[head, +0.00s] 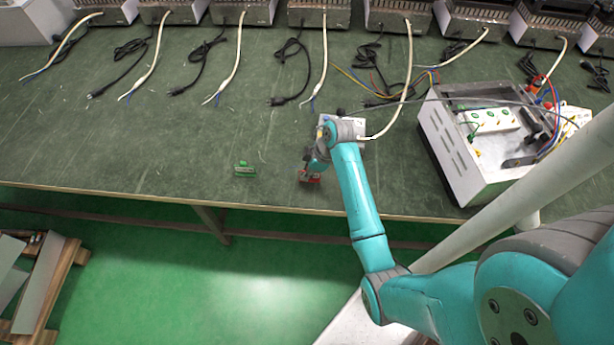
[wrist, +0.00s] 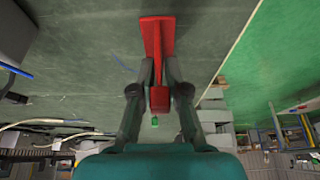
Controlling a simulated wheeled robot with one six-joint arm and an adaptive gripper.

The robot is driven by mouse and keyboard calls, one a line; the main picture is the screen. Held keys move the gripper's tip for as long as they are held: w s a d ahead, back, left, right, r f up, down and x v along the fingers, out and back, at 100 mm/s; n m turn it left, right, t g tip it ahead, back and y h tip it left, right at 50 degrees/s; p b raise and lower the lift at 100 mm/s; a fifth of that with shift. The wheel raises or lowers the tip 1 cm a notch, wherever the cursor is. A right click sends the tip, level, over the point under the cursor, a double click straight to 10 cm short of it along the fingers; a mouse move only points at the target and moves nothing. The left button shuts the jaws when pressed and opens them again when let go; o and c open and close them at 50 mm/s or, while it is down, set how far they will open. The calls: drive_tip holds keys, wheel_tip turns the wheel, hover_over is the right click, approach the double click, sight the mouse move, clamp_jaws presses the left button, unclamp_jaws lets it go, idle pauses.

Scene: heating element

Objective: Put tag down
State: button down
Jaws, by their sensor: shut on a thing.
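A red tag (wrist: 156,38), a flat plate with an upright web, is between the two fingers of my gripper (wrist: 159,75) in the wrist view. My gripper is shut on it. In the head view the red of the tag (head: 310,178) shows just below my gripper (head: 312,168), over the front part of the green table (head: 190,150). My wrist hides part of it. I cannot tell whether the tag touches the table top.
A small green block (head: 245,170) lies on the table to the left of my gripper. An open metal box (head: 470,140) with wiring stands to the right. Several heater units with cables line the back. The table front left is mostly clear.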

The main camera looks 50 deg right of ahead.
drive_tip(key=shift+f, duration=1.25)
drive_tip(key=shift+f, duration=0.1)
drive_tip(key=c, duration=1.2)
unclamp_jaws()
drive_tip(key=v, duration=1.2)
